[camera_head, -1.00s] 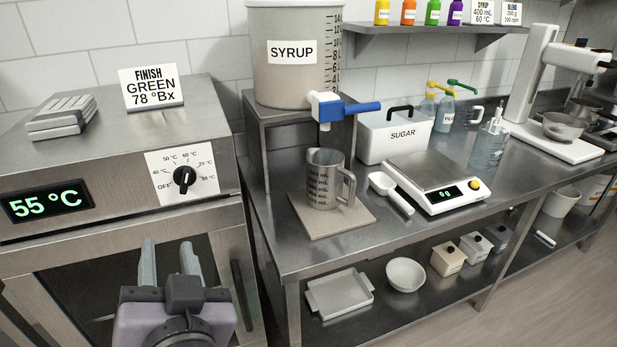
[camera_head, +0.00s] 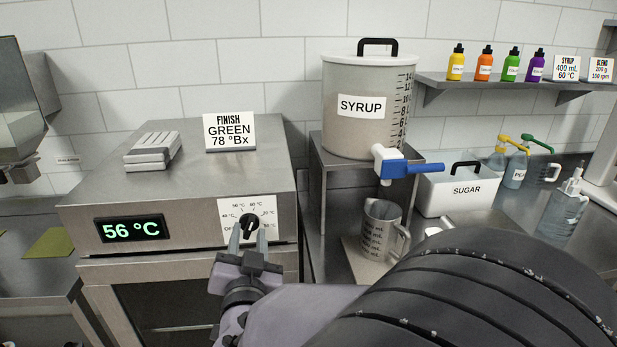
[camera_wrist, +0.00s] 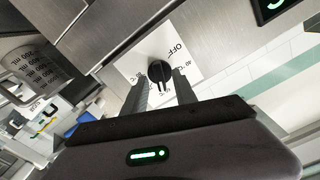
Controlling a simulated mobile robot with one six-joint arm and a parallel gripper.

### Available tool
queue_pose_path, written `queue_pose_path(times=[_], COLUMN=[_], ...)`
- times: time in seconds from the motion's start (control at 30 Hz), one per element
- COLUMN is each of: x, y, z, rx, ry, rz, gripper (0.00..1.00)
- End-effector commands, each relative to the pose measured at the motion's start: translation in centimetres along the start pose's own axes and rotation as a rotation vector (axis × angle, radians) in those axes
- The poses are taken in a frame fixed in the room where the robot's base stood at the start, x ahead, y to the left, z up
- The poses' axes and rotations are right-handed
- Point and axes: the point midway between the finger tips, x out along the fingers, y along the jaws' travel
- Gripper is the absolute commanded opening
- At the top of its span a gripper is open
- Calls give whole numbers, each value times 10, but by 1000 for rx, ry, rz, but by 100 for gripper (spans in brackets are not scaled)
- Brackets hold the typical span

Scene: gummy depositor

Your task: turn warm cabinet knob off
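The warm cabinet (camera_head: 190,190) stands at the left, and its display (camera_head: 132,228) reads 56 °C. Its black knob (camera_head: 249,222) sits on a white dial plate marked OFF and with temperatures. The knob also shows in the wrist view (camera_wrist: 160,72); its pointer is not on the OFF mark there, and its exact setting is hard to read. My gripper (camera_head: 248,238) is open just in front of the knob. In the wrist view, its two fingers (camera_wrist: 160,86) are apart, one to each side of the knob, with no clear contact.
A grey scraper-like stack (camera_head: 153,151) and a FINISH sign (camera_head: 230,132) stand on the cabinet. My arm covers the lower right.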

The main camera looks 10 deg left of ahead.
Motion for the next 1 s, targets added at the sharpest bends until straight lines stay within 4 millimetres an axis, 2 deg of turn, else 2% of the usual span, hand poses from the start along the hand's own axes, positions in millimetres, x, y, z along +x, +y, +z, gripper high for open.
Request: queue_pose_path(times=[0.33, 0.37, 0.5, 0.53, 1.0], x=[7, 7, 6, 6, 6], y=[0, 0, 0, 0, 0], z=[0, 0, 0, 0, 0], rx=[-1, -1, -1, -1, -64], ry=[0, 0, 0, 0, 0], rz=[-1, -1, -1, -1, -1], gripper=[34, 30, 2, 0, 0])
